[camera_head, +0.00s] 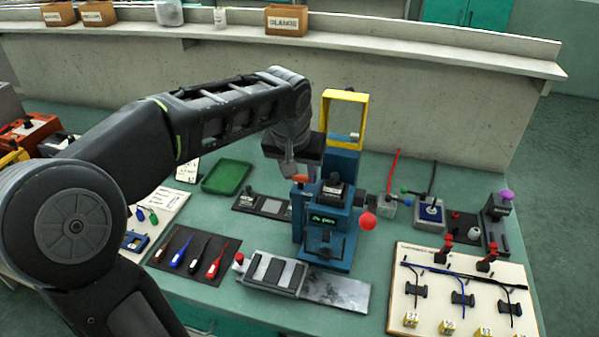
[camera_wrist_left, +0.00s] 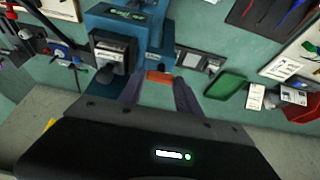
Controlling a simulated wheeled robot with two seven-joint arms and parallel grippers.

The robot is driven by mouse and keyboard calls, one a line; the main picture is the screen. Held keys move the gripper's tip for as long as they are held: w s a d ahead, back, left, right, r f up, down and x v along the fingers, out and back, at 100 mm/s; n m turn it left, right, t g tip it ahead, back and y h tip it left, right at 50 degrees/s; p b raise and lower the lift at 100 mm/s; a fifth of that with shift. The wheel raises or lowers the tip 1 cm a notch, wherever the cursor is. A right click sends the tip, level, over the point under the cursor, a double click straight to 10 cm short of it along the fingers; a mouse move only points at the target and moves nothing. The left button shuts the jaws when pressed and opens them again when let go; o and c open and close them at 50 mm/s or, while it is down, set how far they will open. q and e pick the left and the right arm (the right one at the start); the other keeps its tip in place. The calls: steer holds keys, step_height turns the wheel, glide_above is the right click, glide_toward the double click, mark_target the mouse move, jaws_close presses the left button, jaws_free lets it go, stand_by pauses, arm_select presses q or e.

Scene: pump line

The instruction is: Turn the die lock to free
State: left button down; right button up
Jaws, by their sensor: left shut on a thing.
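The blue press (camera_head: 325,228) stands in the middle of the bench, with a small green display on its front and a red ball knob (camera_head: 368,221) at its right. The orange die lock handle (camera_head: 300,179) is at its upper left. It also shows in the left wrist view (camera_wrist_left: 159,77), between the fingertips. My left gripper (camera_head: 301,172) reaches down from above and is shut on the orange handle. In the left wrist view its two fingers (camera_wrist_left: 158,85) lie on either side of the handle. My right gripper is in neither view.
A yellow frame (camera_head: 344,94) rises behind the press. A grey block fixture (camera_head: 271,275) stands in front left. A wiring board (camera_head: 455,262) with red levers lies at right. A dark mat (camera_head: 193,232) with several tools and a green tray (camera_head: 227,162) are left.

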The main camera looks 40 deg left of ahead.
arm_select(q)
steer(key=c, duration=0.8)
jaws_free()
steer(key=shift+c, duration=0.2)
steer(key=shift+r, duration=0.1)
steer(key=v, duration=0.7)
steer(key=shift+r, duration=0.3)
steer(key=shift+s, duration=0.15)
